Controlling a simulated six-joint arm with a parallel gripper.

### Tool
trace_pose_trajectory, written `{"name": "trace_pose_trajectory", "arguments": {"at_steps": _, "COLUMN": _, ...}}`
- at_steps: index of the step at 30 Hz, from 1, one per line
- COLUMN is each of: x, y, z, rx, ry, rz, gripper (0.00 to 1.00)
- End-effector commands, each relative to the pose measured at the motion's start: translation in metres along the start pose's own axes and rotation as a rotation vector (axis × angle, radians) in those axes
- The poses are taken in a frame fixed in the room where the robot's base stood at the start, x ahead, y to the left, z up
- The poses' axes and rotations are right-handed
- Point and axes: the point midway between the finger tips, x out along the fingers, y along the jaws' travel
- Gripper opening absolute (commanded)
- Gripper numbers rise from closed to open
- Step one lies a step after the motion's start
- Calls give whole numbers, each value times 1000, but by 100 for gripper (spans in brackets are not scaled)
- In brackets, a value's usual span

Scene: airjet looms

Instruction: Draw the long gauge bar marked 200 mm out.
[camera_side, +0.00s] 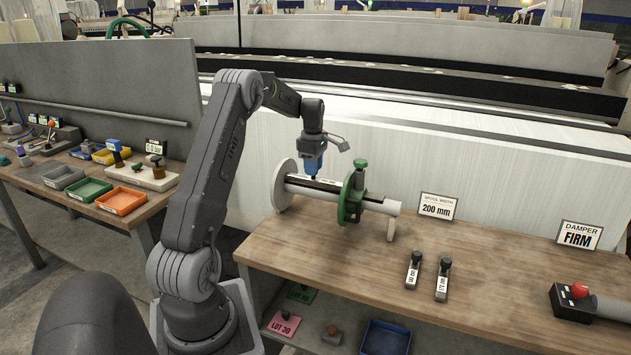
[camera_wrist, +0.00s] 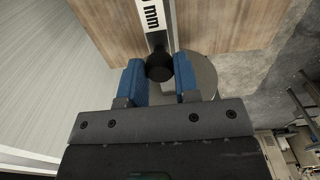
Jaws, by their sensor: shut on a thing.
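The long gauge bar (camera_side: 328,187) lies lengthwise along the spool's shaft, between the pale left flange (camera_side: 281,190) and the green right flange (camera_side: 350,198). My gripper (camera_side: 314,168) is over the bar's left end, its blue fingers pointing down. In the wrist view my gripper (camera_wrist: 160,75) is shut on the bar's round black knob (camera_wrist: 159,67). The bar's pale strip (camera_wrist: 153,18) runs away from the knob; only the end of its marking, "mm", reads clearly. I cannot tell whether the bar touches the shaft or flanges.
Two shorter gauge bars (camera_side: 413,271) (camera_side: 443,280) lie on the wooden bench (camera_side: 340,265). A "200 mm" spool-width card (camera_side: 437,207) and a "FIRM" damper card (camera_side: 578,236) stand behind. A red-knobbed black box (camera_side: 574,302) sits at right. The bench front is clear.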

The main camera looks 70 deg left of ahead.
Motion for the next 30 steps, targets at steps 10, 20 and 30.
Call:
{"name": "trace_pose_trajectory", "arguments": {"at_steps": 10, "x": -9, "y": 1, "z": 0, "rx": 0, "ry": 0, "rz": 4, "gripper": 2}}
{"name": "trace_pose_trajectory", "arguments": {"at_steps": 20, "x": -25, "y": 1, "z": 0, "rx": 0, "ry": 0, "rz": 4, "gripper": 2}}
{"name": "trace_pose_trajectory", "arguments": {"at_steps": 30, "x": -41, "y": 1, "z": 0, "rx": 0, "ry": 0, "rz": 3, "gripper": 2}}
